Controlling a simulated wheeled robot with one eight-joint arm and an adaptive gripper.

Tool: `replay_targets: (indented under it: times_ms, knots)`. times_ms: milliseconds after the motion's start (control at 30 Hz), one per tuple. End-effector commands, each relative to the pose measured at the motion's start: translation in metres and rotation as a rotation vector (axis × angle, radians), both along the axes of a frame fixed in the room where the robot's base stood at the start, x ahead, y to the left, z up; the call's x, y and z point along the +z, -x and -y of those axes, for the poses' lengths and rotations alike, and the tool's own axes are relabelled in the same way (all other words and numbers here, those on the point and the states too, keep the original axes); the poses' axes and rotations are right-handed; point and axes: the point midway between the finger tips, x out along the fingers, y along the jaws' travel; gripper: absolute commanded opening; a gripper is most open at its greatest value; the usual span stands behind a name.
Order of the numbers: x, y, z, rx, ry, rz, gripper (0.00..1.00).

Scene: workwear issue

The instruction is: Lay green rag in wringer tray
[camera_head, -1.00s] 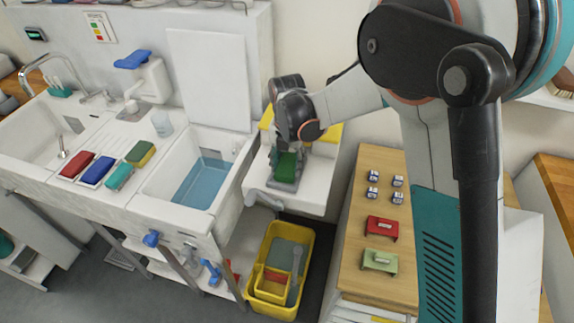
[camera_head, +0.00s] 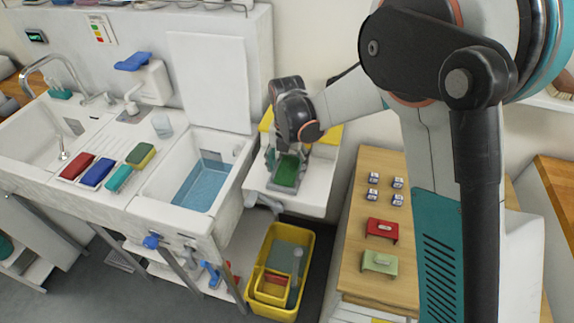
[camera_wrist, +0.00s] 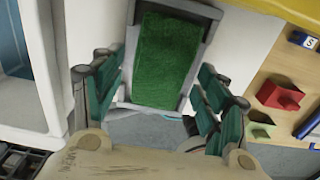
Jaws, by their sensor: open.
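The green rag (camera_head: 287,171) lies flat in the grey wringer tray (camera_head: 283,200), on the white unit right of the sink basin. In the wrist view the rag (camera_wrist: 167,60) fills most of the tray, inside its rim (camera_wrist: 189,98). My gripper (camera_wrist: 160,105) is open, its teal-padded fingers spread to either side of the tray's near end and apart from the rag. In the head view my gripper (camera_head: 286,152) is just above the tray's far part, partly hidden by my wrist.
A water-filled basin (camera_head: 200,186) is left of the tray. Red, blue, teal and green-yellow items lie on the drainboard (camera_head: 92,195). A yellow bucket (camera_head: 306,262) stands below. A wooden table (camera_head: 355,262) with a red block (camera_head: 382,228) and green block (camera_head: 379,261) is at right.

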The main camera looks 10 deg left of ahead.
Motion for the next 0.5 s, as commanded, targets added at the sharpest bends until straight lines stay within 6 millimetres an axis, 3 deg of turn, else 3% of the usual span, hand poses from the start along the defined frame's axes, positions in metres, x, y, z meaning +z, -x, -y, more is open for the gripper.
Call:
replay_targets:
  times_ms: [500]
  knots:
    - [0.098,0.000,0.000,0.000,0.000,0.000,0.68]
